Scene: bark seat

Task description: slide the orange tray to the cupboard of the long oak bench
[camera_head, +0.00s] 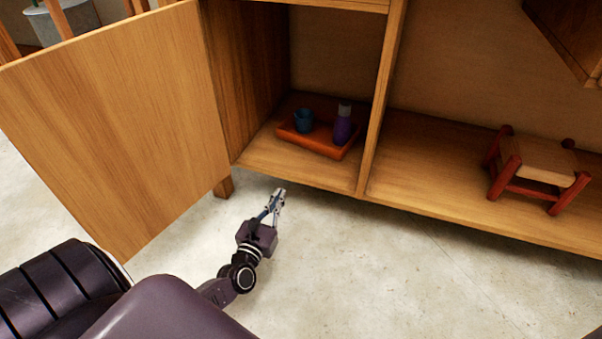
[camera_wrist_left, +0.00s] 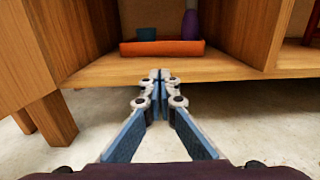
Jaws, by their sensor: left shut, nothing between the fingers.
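The orange tray (camera_head: 316,142) lies inside the left, open-doored compartment of the long oak bench (camera_head: 440,206). A blue cup (camera_head: 303,121) and a purple bottle (camera_head: 342,128) with a paler cap stand on the tray. In the left wrist view the tray (camera_wrist_left: 162,48) shows its front wall, set back from the compartment's front edge. My left gripper (camera_head: 280,191) is shut and empty. It is in front of the compartment, apart from the tray, with its fingertips (camera_wrist_left: 157,75) pointing towards it. My right gripper is not in view.
The oak door (camera_head: 120,120) stands open at the left of the compartment. A divider (camera_head: 383,95) separates it from the right section, where a small stool with red legs (camera_head: 540,165) stands. The pale floor (camera_head: 400,270) in front is clear.

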